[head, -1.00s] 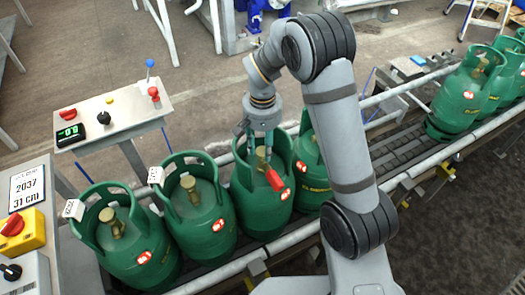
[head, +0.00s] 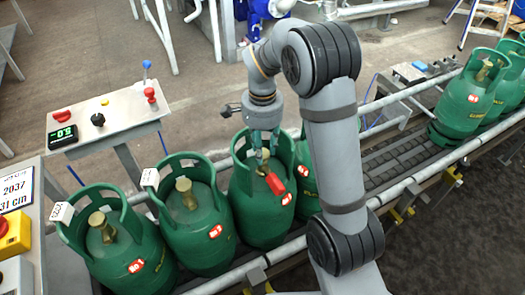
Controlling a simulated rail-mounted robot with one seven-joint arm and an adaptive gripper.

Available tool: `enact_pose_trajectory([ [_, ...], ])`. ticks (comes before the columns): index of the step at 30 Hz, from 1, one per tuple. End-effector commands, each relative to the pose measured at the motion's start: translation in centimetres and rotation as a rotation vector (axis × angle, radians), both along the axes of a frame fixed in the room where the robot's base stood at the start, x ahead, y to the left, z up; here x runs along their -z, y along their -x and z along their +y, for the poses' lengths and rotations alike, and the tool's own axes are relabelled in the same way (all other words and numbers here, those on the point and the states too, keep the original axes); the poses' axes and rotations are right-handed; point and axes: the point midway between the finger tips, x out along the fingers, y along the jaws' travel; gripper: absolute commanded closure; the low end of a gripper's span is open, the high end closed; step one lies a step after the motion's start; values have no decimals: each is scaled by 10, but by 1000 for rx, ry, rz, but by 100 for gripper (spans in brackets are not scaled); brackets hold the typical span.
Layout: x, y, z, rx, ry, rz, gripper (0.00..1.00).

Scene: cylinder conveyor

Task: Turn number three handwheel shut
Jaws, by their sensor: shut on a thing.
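A row of green gas cylinders stands on the conveyor, each with a brass valve inside its collar. My gripper (head: 264,150) reaches down into the collar of the third cylinder from the left (head: 262,215). It is shut on the handwheel at the top of that cylinder's brass valve (head: 263,169); the fingers hide most of the wheel. A red tag (head: 276,184) hangs at this valve. The first cylinder (head: 125,245) and second cylinder (head: 195,228) stand to the left, their valves free. A fourth cylinder (head: 304,170) is partly hidden behind my arm.
A control panel (head: 105,118) with knobs and a digital readout stands behind the row. A yellow switch box (head: 14,236) and a sign (head: 14,192) are at the left edge. Rails (head: 400,184) run along the conveyor.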

Motion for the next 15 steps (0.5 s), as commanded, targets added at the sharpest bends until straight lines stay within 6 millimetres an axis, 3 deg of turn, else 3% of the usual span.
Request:
enact_pose_trajectory([
  [15,0,0,0,66,0,1,93],
])
